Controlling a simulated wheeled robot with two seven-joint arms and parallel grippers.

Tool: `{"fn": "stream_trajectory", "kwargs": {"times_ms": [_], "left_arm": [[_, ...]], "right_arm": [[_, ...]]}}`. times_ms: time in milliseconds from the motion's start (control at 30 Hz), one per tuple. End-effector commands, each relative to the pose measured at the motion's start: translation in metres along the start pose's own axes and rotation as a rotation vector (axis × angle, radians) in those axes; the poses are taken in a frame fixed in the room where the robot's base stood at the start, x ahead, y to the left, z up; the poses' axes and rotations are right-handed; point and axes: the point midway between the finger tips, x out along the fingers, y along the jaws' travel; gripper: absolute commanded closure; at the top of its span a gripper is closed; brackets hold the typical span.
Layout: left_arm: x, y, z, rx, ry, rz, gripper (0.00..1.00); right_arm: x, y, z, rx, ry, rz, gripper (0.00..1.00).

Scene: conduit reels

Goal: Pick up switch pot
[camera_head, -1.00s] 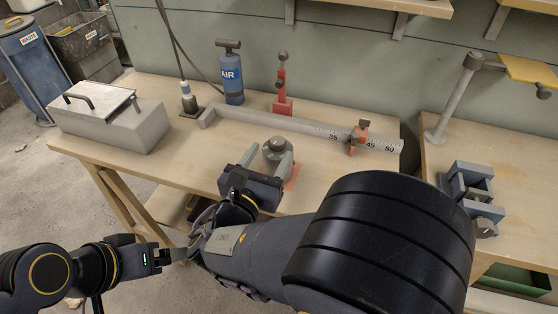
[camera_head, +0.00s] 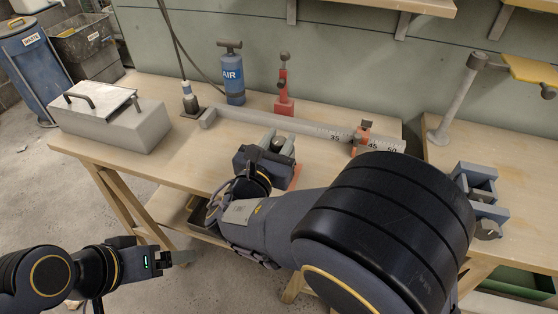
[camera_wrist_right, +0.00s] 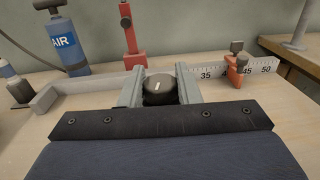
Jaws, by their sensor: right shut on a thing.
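The grey bar with a number scale (camera_head: 335,133) lies behind the pot, with an orange clamp (camera_head: 361,138) on it. A blue AIR pump (camera_head: 232,80) and red stand (camera_head: 283,88) are farther back. A grey lidded box (camera_head: 110,125) sits left. An orange patch (camera_head: 296,176) shows beside my gripper.

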Motion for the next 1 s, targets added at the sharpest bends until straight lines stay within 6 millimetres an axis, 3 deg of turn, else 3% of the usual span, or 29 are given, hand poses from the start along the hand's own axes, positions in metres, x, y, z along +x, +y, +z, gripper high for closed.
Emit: {"fn": "stream_trajectory", "kwargs": {"times_ms": [100, 567, 767, 1000], "left_arm": [[0.000, 0.000, 0.000, 0.000, 0.000, 0.000, 0.12], [-0.003, 0.001, -0.001, 0.000, 0.000, 0.000, 0.12], [-0.011, 0.005, -0.006, 0.000, 0.000, 0.000, 0.12], [-0.027, 0.013, -0.014, 0.000, 0.000, 0.000, 0.12]], "right_arm": [[0.000, 0.000, 0.000, 0.000, 0.000, 0.000, 1.00], [0.000, 0.000, 0.009, 0.003, -0.001, 0.000, 1.00], [-0.004, 0.001, 0.040, 0.006, -0.001, 0.003, 1.00], [-0.050, 0.001, 0.094, 0.008, 0.000, 0.006, 1.00]]}}
